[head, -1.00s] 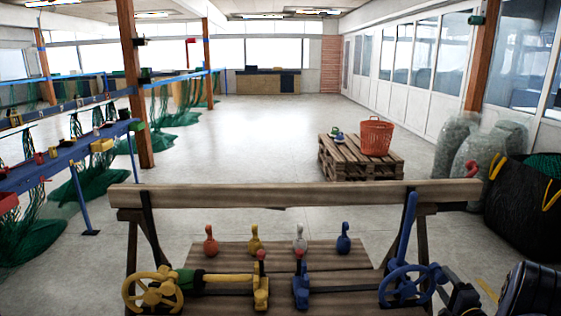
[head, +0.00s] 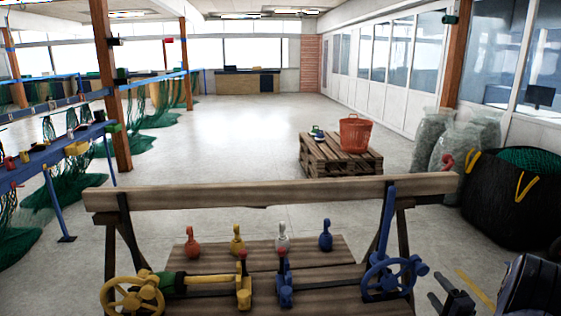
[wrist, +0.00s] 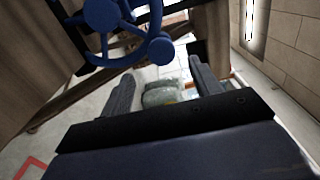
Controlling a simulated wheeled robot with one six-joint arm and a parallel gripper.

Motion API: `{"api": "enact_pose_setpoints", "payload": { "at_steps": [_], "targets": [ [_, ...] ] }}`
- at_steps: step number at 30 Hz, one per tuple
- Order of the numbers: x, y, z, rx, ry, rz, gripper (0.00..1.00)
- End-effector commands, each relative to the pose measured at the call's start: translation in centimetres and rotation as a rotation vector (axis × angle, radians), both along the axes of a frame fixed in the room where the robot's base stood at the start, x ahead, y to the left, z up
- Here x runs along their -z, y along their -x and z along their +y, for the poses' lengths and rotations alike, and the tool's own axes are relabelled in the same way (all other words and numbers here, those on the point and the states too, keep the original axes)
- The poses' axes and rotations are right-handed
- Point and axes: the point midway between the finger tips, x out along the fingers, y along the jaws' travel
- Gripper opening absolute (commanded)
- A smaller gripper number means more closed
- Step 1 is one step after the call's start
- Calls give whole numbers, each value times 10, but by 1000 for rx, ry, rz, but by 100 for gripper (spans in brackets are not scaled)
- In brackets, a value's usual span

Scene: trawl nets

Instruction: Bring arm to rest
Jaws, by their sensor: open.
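My gripper (head: 452,298) is at the lower right of the head view, to the right of the wooden trestle stand (head: 270,197). Its two dark fingers are apart and nothing shows between them. In the wrist view my gripper (wrist: 160,85) also has its fingers spread and empty. The blue handwheel (head: 394,277) on the stand is left of my gripper and apart from it in the head view. In the wrist view the blue handwheel (wrist: 104,16) shows at the upper left, beyond the fingers.
A yellow handwheel (head: 132,295) and several coloured handles are on the stand. A black bag (head: 500,210) with green net stands at the right. A pallet stack (head: 335,160) carries an orange basket (head: 355,133). Open floor (head: 230,135) lies behind the stand.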

Motion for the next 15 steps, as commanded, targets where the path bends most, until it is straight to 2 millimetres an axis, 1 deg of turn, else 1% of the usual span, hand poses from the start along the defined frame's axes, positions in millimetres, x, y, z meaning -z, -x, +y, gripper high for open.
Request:
{"api": "enact_pose_setpoints", "payload": {
  "at_steps": [1,9,11,15],
  "targets": [
    [-2,-11,2,-4,1,-1,60],
    [-2,-63,4,-4,3,-1,60],
    [-4,-60,7,-1,51,-3,60],
    [-9,-59,13,0,125,-5,60]
  ]
}}
